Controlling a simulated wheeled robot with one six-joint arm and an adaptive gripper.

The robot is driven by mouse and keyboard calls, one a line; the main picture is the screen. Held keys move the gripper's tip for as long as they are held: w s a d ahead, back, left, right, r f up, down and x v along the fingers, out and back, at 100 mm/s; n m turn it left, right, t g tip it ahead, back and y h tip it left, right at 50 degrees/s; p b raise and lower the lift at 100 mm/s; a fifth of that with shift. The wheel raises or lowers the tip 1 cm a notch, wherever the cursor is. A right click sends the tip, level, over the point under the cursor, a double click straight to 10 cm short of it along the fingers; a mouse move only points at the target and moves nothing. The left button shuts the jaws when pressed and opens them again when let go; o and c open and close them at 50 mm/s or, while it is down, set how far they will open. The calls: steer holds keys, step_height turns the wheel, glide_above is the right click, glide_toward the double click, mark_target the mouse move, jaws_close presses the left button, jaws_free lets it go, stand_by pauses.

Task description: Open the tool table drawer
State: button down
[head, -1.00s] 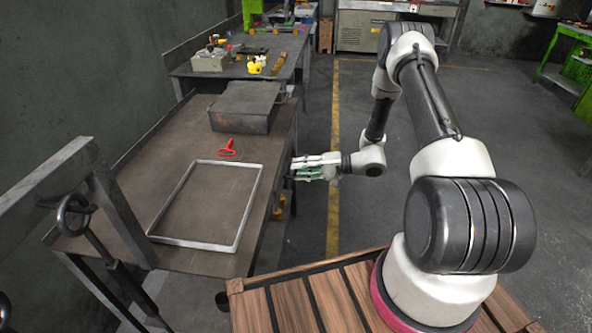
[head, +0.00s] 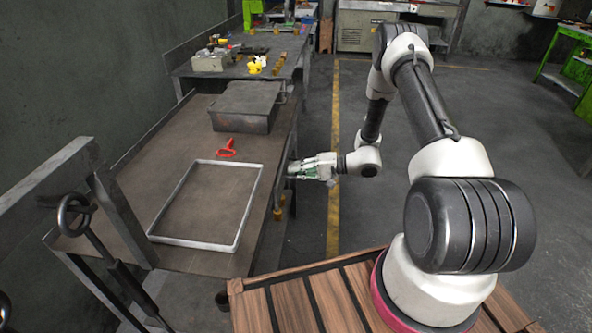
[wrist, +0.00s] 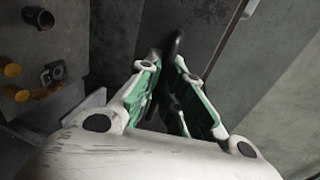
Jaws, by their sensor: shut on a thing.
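The tool table (head: 190,130) stands left of my arm, with its long side facing the gripper. My gripper (head: 291,169) is at that side, just below the table top's edge. In the wrist view my gripper (wrist: 170,68) has its green-padded fingers closed in on a dark, narrow handle (wrist: 178,44), part of which sticks out past the fingertips. The drawer front is mostly hidden by the fingers and the table top, and I cannot see a gap that would show it pulled out.
A metal box (head: 246,106), a red tool (head: 226,148) and a light rectangular frame (head: 236,222) are on the table top. Another cluttered table (head: 210,71) stands behind.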

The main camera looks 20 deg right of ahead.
steer(key=f+v, duration=0.2)
steer(key=v, duration=1)
steer(key=d+f+v, duration=0.1)
steer(key=f+v, duration=0.2)
steer(key=v, duration=1)
steer(key=shift+s+f, duration=0.25)
steer(key=shift+s, duration=0.1)
steer(key=c, duration=1.5)
jaws_free()
steer(key=shift+a, duration=0.1)
steer(key=shift+c, duration=0.2)
steer(key=v, duration=1.2)
